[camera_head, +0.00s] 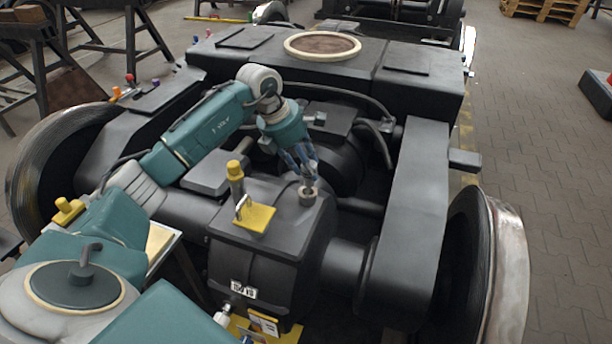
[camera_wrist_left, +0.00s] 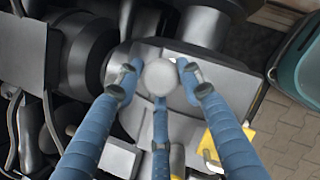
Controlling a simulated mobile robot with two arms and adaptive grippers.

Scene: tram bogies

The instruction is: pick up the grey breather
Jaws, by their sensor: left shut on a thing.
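The grey breather (camera_head: 308,195) is a small round grey piece on top of the black gearbox housing (camera_head: 268,265). In the left wrist view the breather (camera_wrist_left: 160,77) shows as a pale grey disc between the fingers. My left gripper (camera_head: 307,180) comes down over it from above, and its blue fingers are shut on it. In the left wrist view the gripper (camera_wrist_left: 158,85) has fingers at the left, right and below the disc. The breather appears to be at the housing top; I cannot tell whether it is lifted clear. My right gripper is not in view.
A yellow plate (camera_head: 255,217) with a metal loop and a yellow-capped post (camera_head: 235,172) stand left of the breather. A black frame beam (camera_head: 415,215) and a large wheel (camera_head: 490,270) are to the right.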

